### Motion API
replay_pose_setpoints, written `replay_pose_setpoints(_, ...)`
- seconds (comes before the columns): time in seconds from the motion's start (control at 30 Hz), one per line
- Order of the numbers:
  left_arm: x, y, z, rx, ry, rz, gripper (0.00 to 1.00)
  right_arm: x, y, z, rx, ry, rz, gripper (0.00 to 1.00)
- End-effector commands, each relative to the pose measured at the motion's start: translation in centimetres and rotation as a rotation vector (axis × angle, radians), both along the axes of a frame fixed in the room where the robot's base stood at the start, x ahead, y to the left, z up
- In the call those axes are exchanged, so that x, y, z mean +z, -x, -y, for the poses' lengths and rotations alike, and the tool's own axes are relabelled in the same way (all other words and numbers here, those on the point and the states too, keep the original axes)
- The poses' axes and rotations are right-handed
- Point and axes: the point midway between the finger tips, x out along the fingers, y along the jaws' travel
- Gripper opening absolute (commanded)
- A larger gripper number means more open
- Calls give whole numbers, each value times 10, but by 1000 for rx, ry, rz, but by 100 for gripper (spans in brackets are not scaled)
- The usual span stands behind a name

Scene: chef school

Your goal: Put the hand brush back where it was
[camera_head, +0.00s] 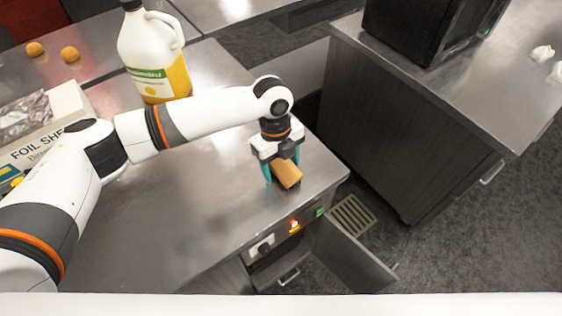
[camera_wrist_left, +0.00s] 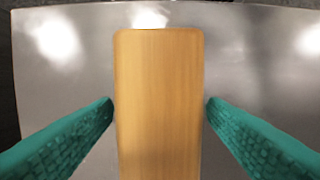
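The hand brush shows as a light wooden block (camera_head: 286,174) at the right front corner of the steel counter. It also fills the middle of the left wrist view (camera_wrist_left: 160,100), its long side pointing away from me. My left gripper (camera_head: 282,168) points down over it, with one teal finger on each side. In the left wrist view both fingertips (camera_wrist_left: 160,108) meet the brush's sides, so the gripper looks shut on it. The brush is at or just above the counter top; its bristles are hidden. My right gripper is not in view.
The steel counter (camera_head: 215,205) is bare around the brush. A large jug (camera_head: 155,60), a foil box (camera_head: 45,130) and two round orange-brown items (camera_head: 70,54) are farther left. An open cabinet door (camera_head: 350,255) juts out below the counter's front. Another counter (camera_head: 480,90) stands right.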

Motion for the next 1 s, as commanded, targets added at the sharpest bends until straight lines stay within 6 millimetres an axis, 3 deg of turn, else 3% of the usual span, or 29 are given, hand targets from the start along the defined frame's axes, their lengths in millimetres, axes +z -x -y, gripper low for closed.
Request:
replay_pose_setpoints(0.27,11,-2,-1,0,2,3,67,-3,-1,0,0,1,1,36)
replay_pose_setpoints(0.7,97,-13,-9,1,1,5,67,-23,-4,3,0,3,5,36)
replay_pose_setpoints(1.0,120,-15,-11,1,1,0,67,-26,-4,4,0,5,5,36)
